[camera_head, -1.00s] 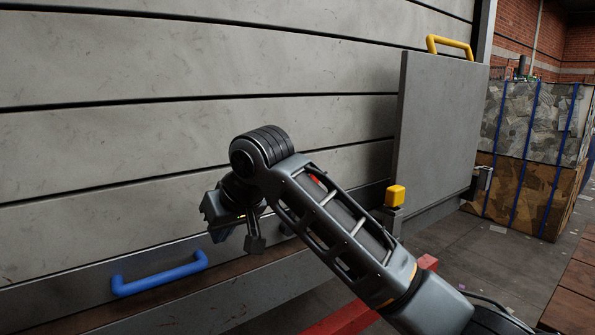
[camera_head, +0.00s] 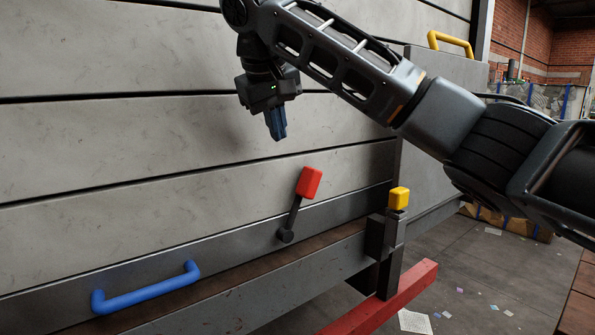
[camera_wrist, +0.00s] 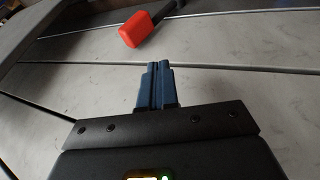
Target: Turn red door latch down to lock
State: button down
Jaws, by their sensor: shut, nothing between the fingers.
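The red door latch (camera_head: 309,182) has a red block on a dark lever that rises from a pivot on the lower rail of the grey panel. The lever points up, tilted slightly right. In the wrist view the red block (camera_wrist: 136,28) is beyond my fingertips, a little left. My gripper (camera_head: 277,132) hangs fingers down, above and left of the latch, apart from it. Its blue fingers (camera_wrist: 157,66) are together with nothing between them.
A blue handle (camera_head: 146,289) is on the lower rail at left. A yellow block (camera_head: 399,198) tops a dark post right of the latch. A red beam (camera_head: 385,300) lies low at right. A yellow handle (camera_head: 450,42) is at upper right. The panel around the latch is clear.

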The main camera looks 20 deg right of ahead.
jog(key=shift+f, duration=0.1)
jog(key=p, duration=0.1)
send_near(301, 182)
notch_tip(301, 182, down, 3)
jog(key=w+a, duration=0.1)
jog(key=a, duration=0.1)
jog(key=shift+w+d+f+p, duration=0.3)
jog(key=shift+w+d+f, duration=0.15)
jog(key=shift+d, duration=0.35)
jog(key=shift+w+d+f+p, duration=0.3)
jog(key=shift+d+f, duration=0.3)
jog(key=shift+d, duration=0.2)
jog(key=shift+d, duration=0.1)
